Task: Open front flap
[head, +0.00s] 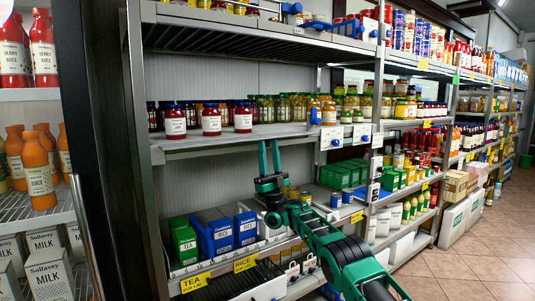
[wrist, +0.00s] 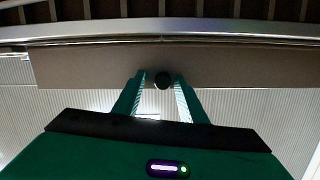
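My gripper (head: 268,144) points upward at the front of the middle shelf in the head view, its two green fingers apart. In the wrist view my gripper (wrist: 161,78) is open. A small dark round knob (wrist: 162,81) shows between the fingertips, with gaps visible on both sides. The knob appears against a long grey-brown panel (wrist: 85,66), which may be the front flap. The panel runs across the view and looks closed, but I cannot tell for sure. I cannot pick out the flap or knob clearly in the head view.
The middle shelf (head: 200,143) holds several jars. Tea and rice boxes (head: 222,232) stand on the shelf below, to the left of my arm. A metal post (head: 140,150) and a bottle cooler are at the left. The tiled floor (head: 480,260) at the right is clear.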

